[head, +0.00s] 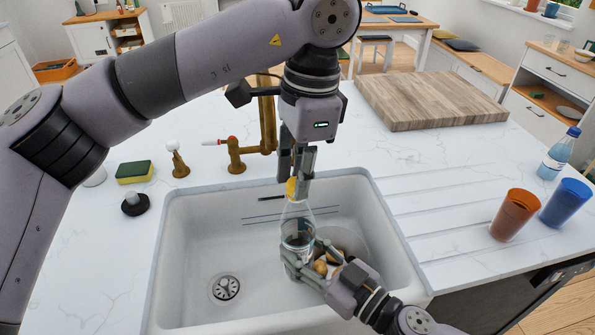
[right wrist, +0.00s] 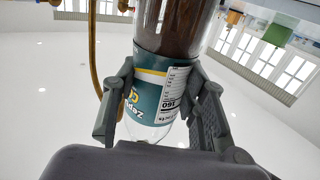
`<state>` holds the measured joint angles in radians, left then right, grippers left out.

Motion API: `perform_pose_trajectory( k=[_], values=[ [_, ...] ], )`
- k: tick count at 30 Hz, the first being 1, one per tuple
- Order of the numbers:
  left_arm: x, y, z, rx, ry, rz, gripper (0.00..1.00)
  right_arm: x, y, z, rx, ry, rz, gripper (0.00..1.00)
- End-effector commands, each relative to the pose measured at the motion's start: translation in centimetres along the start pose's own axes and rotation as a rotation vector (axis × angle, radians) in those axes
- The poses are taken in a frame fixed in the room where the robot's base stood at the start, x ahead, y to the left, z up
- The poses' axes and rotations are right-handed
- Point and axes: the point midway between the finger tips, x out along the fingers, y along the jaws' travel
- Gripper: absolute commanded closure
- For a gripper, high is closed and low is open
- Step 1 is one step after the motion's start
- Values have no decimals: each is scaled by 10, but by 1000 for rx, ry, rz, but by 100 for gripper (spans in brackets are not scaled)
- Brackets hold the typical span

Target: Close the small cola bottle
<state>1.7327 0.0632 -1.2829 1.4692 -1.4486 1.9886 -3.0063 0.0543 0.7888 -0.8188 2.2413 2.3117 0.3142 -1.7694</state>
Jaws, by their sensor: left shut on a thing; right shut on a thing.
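The small cola bottle (head: 298,228) stands upright over the sink, clear with dark liquid in its lower part. A yellow cap (head: 291,188) is at its mouth; I cannot tell whether it sits fully on the neck. My left gripper (head: 298,174) comes from above and is shut on the cap, partly hiding it. My right gripper (head: 305,262) is shut around the bottle's lower body from the front right. In the right wrist view, its fingers (right wrist: 160,85) clasp both sides of the bottle at its teal label (right wrist: 150,100), and dark liquid shows beside the label.
The white sink (head: 190,255) lies below, with a drain and a bowl (head: 352,240) of brownish round items. A brass tap (head: 267,120) stands behind. An orange cup (head: 515,215), blue cup (head: 566,203) and water bottle (head: 559,155) stand right. A cutting board (head: 428,98) lies at the back.

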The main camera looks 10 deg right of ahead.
Motion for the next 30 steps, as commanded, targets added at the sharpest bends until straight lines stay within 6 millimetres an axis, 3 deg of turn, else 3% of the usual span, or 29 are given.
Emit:
perform_pose_trajectory(
  k=[1,2,10,22,26,30],
  values=[
    [0,-1,0,-4,0,-2,84,0,0,0,-1,0,-1,100],
    [0,-1,0,-4,0,-2,73,0,0,0,-1,0,-1,100],
    [0,-1,0,-4,0,0,55,0,0,0,-1,1,-1,100],
    [-1,0,0,-54,2,0,58,0,0,-1,-1,2,0,100],
    [-4,-1,0,-220,5,1,58,0,0,-1,-1,2,0,100],
    [-8,-1,2,-508,9,3,58,0,0,-1,-1,2,0,100]
  ],
)
